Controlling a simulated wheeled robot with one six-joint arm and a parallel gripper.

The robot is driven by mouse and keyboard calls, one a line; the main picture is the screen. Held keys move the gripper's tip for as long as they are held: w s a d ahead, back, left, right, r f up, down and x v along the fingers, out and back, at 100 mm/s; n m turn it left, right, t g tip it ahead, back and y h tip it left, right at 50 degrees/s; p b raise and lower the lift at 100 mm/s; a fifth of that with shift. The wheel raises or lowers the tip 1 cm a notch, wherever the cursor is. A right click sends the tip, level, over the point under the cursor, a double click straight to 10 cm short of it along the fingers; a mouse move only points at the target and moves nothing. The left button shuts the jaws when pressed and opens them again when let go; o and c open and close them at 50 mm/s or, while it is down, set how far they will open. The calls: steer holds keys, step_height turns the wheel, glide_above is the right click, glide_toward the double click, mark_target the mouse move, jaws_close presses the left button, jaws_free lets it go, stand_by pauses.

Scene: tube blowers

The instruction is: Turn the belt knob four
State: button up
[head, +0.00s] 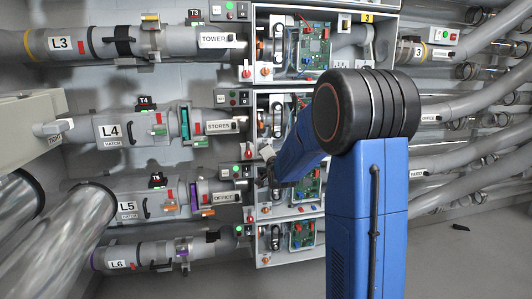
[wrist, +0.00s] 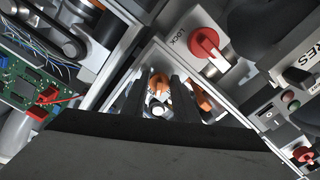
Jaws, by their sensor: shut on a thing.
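In the wrist view an orange knob (wrist: 158,82) shows between the two dark fingers of my gripper (wrist: 158,88), inside a pale-framed cabinet bay. The fingers stand on either side of it and are shut on it. I take it for belt knob four, but no number on it is readable. More orange (wrist: 201,97) shows just right of the right finger; I cannot tell if it is a separate part. In the head view my gripper (head: 267,167) is at the left side of the open cabinet, near the STORES row, and the arm hides the knob.
A red knob (wrist: 205,42) beside the word LOCK is close to the right finger. A green circuit board (wrist: 38,78) with wires and a belt drive (wrist: 58,35) are at left. The STORES pipe (head: 218,127) runs left of the cabinet. Grey hoses (head: 470,110) fill the right.

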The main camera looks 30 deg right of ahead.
steer(key=m, duration=0.6)
stand_by(0.7)
steer(key=o, duration=0.7)
steer(key=shift+r, duration=0.1)
steer(key=shift+o, duration=0.2)
steer(key=shift+s, duration=0.1)
steer(key=v, duration=1.7)
steer(key=shift+s+a+r, duration=0.1)
steer(key=shift+s, duration=0.05)
